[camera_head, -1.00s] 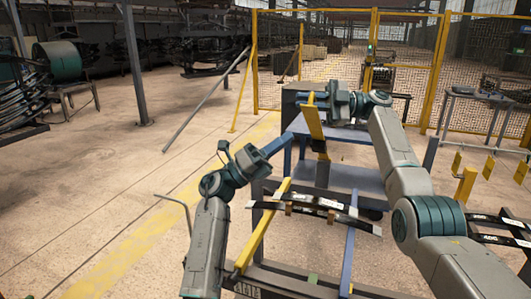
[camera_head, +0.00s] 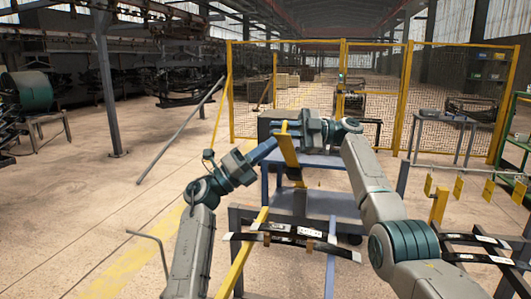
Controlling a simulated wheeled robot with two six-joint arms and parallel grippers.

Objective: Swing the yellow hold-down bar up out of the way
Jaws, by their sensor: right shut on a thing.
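The yellow hold-down bar (camera_head: 290,158) stands raised and tilted above the rack, its top leaning left. My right gripper (camera_head: 288,130) is shut on the bar near its upper end, coming in from the right. My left gripper (camera_head: 273,146) is just left of the bar, its tip pointing at it. I cannot tell whether it touches the bar or how far its jaws are apart. A dark leaf spring (camera_head: 283,240) with pale labels lies across the rack below. A second yellow bar (camera_head: 243,254) slopes along the rack's left side.
A blue-grey table (camera_head: 318,203) stands behind the rack. More dark springs (camera_head: 483,258) lie at the right, near a yellow post (camera_head: 438,206). A yellow mesh fence (camera_head: 310,95) crosses the back.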

